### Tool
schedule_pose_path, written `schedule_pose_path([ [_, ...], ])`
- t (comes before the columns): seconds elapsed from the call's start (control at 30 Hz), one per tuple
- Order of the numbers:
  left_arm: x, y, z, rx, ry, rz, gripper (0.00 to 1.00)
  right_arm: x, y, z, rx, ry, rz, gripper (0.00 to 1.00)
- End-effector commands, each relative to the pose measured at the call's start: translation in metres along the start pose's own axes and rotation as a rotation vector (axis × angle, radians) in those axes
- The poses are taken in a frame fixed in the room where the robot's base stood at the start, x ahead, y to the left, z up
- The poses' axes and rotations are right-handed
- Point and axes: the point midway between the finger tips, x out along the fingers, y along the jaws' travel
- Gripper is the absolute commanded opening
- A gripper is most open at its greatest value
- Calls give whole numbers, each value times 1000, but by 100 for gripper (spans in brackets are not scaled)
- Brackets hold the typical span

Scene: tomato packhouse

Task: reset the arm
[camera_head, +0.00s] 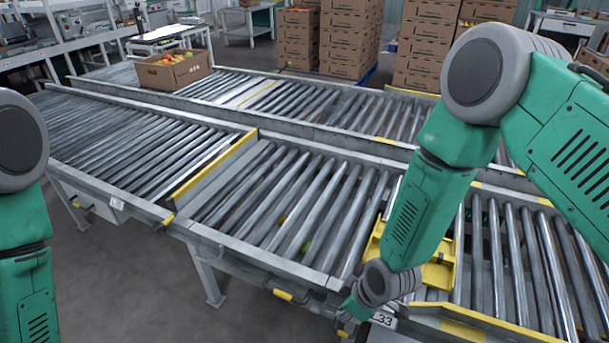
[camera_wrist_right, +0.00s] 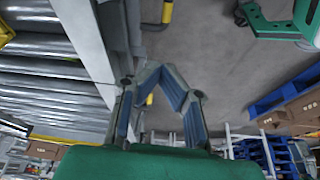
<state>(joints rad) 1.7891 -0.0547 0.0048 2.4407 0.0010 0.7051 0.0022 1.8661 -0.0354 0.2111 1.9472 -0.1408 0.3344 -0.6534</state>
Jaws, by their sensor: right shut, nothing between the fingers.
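My right arm (camera_head: 412,210) is green with grey joints. It reaches down from the upper right over the roller conveyor (camera_head: 290,200). My right gripper (camera_head: 346,318) is at the conveyor's front edge, small and partly cut off at the bottom of the head view. In the right wrist view the right gripper (camera_wrist_right: 165,80) has its blue-padded fingers drawn together with nothing between them. My left arm (camera_head: 30,270) hangs at the left edge, and its gripper is outside the view.
A yellow tray-like part (camera_head: 437,272) is on the conveyor beside my right forearm. An open cardboard box (camera_head: 172,76) with red and yellow produce stands on the far conveyor. Stacked cartons (camera_head: 345,40) are behind. Grey floor (camera_head: 120,285) lies open in front on the left.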

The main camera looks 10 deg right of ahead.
Motion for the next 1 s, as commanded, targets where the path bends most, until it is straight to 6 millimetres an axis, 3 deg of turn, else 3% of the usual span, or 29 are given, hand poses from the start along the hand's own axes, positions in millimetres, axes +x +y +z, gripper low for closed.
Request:
schedule_pose_path([
  [0.07, 0, 0, 0, 0, 0, 0, 40, 0, -2, 5, 13, -6, -1, 0],
  [0.17, 0, 0, 0, 0, 0, 0, 40, -4, -12, 33, 98, -41, -2, 0],
  [0.27, 0, 0, 0, 0, 0, 0, 40, -15, -31, 84, 268, -106, 11, 0],
  [0.4, 0, 0, 0, 0, 0, 0, 40, -45, -56, 157, 531, -200, 65, 0],
  [0.53, 0, 0, 0, 0, 0, 0, 40, -72, -70, 200, 709, -260, 125, 0],
  [0.7, 0, 0, 0, 0, 0, 0, 40, -87, -77, 220, 798, -285, 161, 0],
  [1.0, 0, 0, 0, 0, 0, 0, 40, -86, -76, 220, 799, -284, 161, 0],
])
